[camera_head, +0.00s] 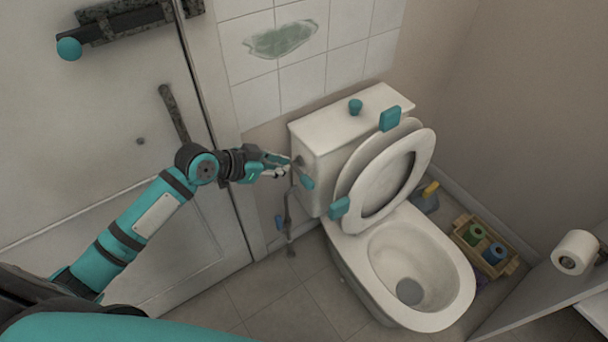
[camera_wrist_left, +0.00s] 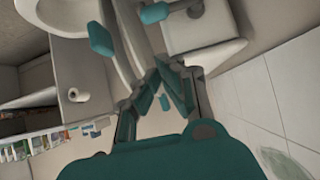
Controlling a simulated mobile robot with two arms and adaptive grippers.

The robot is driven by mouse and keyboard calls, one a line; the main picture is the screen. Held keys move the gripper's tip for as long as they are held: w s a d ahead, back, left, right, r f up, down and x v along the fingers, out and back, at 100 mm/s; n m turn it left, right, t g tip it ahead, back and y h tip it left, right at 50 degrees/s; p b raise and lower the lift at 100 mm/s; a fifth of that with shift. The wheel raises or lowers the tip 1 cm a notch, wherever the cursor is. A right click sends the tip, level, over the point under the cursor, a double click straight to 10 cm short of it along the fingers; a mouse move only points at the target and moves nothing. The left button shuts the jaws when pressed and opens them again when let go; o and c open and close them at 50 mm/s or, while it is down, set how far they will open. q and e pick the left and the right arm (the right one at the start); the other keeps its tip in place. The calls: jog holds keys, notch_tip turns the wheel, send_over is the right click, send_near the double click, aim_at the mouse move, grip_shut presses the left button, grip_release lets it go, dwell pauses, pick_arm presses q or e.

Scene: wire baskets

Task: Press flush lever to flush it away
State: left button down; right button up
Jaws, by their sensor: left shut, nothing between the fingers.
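The white toilet (camera_head: 425,250) stands at the middle right, its seat (camera_head: 395,180) raised against the tank (camera_head: 315,145). The flush lever (camera_head: 308,182) is on the tank's left side, with a teal end. My left gripper (camera_head: 288,164) is shut and empty beside the tank's left side, close to the lever. I cannot tell whether they touch. In the left wrist view the fingertips (camera_wrist_left: 160,74) come together near the white tank (camera_wrist_left: 205,35). The bowl is open, with a dark grey patch at its bottom. My right gripper is out of view.
A closed door (camera_head: 90,200) is on the left. A teal knob (camera_head: 355,106) sits on the tank lid. A wooden crate (camera_head: 512,266) with rolls is right of the toilet, and a paper roll (camera_head: 575,252) is farther right. The floor (camera_head: 270,300) in front is clear.

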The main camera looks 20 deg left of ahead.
aim_at(304, 176)
pick_arm(q)
jog(key=shift+w+d+f, duration=0.7)
jog(key=shift+w+f, duration=0.25)
jog(key=shift+f, duration=0.5)
jog(key=shift+w+d+f, duration=0.75)
jog(key=shift+w+f, duration=0.15)
jog(key=shift+f, duration=0.5)
jog(key=shift+w+d+f, duration=0.7)
jog(key=shift+w+f, duration=0.25)
jog(key=shift+f, duration=0.5)
